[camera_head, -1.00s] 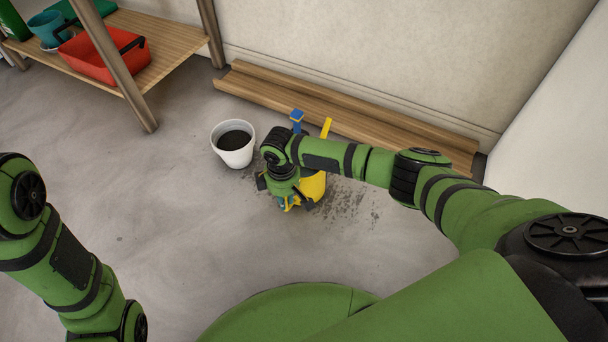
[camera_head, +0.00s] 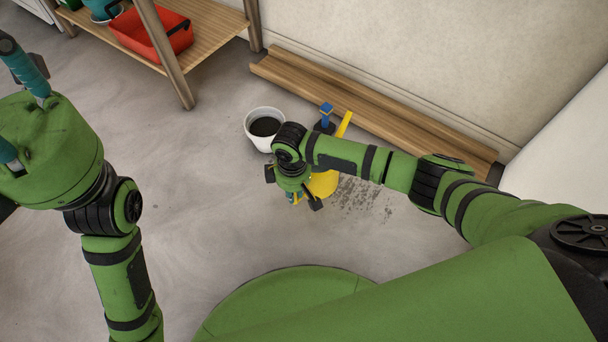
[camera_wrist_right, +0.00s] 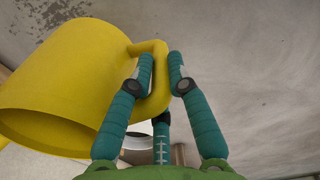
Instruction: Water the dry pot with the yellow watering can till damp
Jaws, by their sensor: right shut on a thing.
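A white pot (camera_head: 252,129) with dark soil stands on the floor, partly behind my right wrist. Part of it also shows in the right wrist view (camera_wrist_right: 137,154), behind the handle. The yellow watering can (camera_head: 323,184) is close to the pot's right, partly hidden by my right arm. A yellow strip, seemingly its spout, shows beyond the arm. My right gripper (camera_wrist_right: 162,72) is shut on the can's handle; the can's body (camera_wrist_right: 62,78) is left of the fingers. My left gripper (camera_head: 22,110) is at the left edge, partly cut off, far from the pot.
A blue item (camera_head: 326,111) stands just beyond my right arm. A wooden ledge (camera_head: 370,105) runs along the wall. A wooden shelf (camera_head: 215,32) at upper left holds a red tray (camera_head: 152,38). Dark speckles (camera_head: 366,196) mark the floor right of the can. The middle floor is clear.

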